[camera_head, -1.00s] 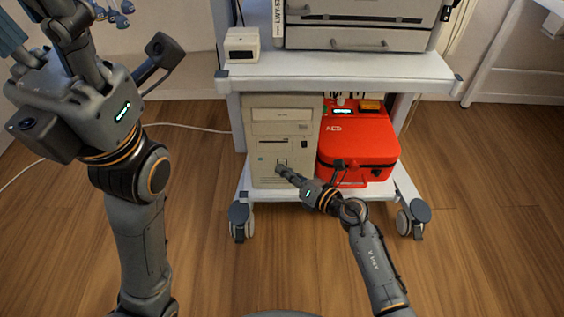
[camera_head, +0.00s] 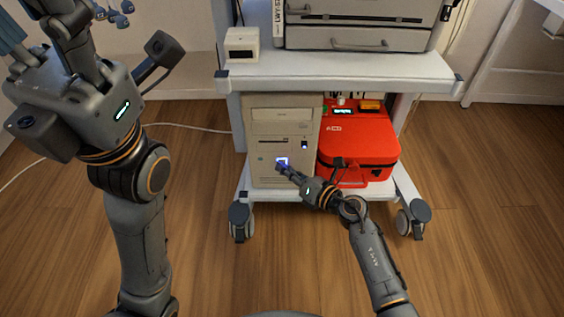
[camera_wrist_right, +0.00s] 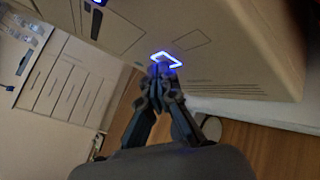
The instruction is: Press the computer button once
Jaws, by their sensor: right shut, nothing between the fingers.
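A beige computer tower (camera_head: 284,120) stands on the lower shelf of a white cart. Its square button (camera_head: 282,161) low on the front is lit blue. In the right wrist view the lit button (camera_wrist_right: 166,59) is a bright blue-white square outline. My right gripper (camera_head: 281,167) is shut and empty, with its tips at the button; in the wrist view the tips (camera_wrist_right: 161,69) overlap its lower edge. I cannot tell whether they still touch it. My left arm stands raised at the left; its fingertips are not clearly seen.
A red case (camera_head: 358,145) sits right of the tower on the same shelf (camera_head: 290,195). The cart's upper shelf (camera_head: 340,70) holds a small white box (camera_head: 241,45) and a drawer unit (camera_head: 360,38). The wooden floor in front is clear.

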